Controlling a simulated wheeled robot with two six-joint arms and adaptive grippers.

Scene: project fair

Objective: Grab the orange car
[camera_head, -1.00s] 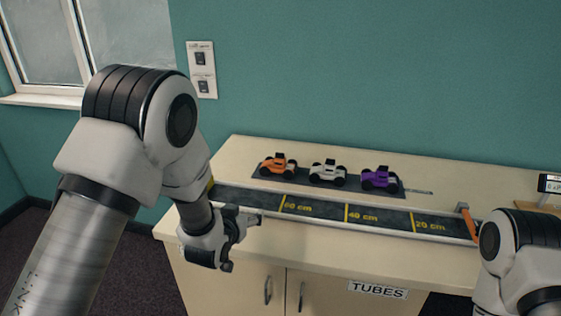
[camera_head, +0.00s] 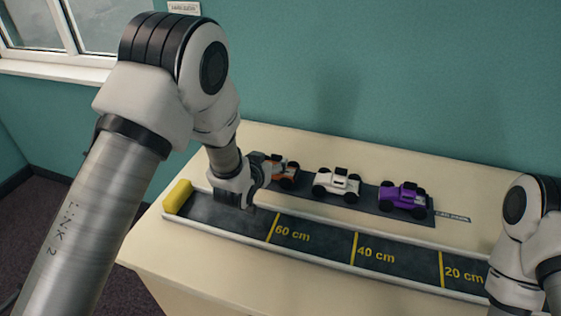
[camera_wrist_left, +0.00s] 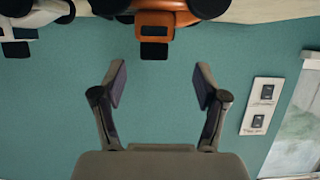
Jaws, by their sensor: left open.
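The orange car (camera_head: 286,170) stands at the left end of a dark mat (camera_head: 309,194) on the bench, partly hidden behind my left gripper (camera_head: 256,188) in the head view. In the left wrist view the orange car (camera_wrist_left: 159,27) shows at the top, upside down and cut by the edge. The left gripper (camera_wrist_left: 160,84) is open and empty, with its fingers apart and the car ahead, roughly in line with the gap. I see no contact. My right arm is in the head view at the right edge, but its gripper is out of sight.
A white car (camera_head: 336,184) and a purple car (camera_head: 403,198) stand right of the orange one on the same mat. A track with distance marks (camera_head: 313,237) runs along the front, with a yellow block (camera_head: 177,196) at its left end. The wall is close behind.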

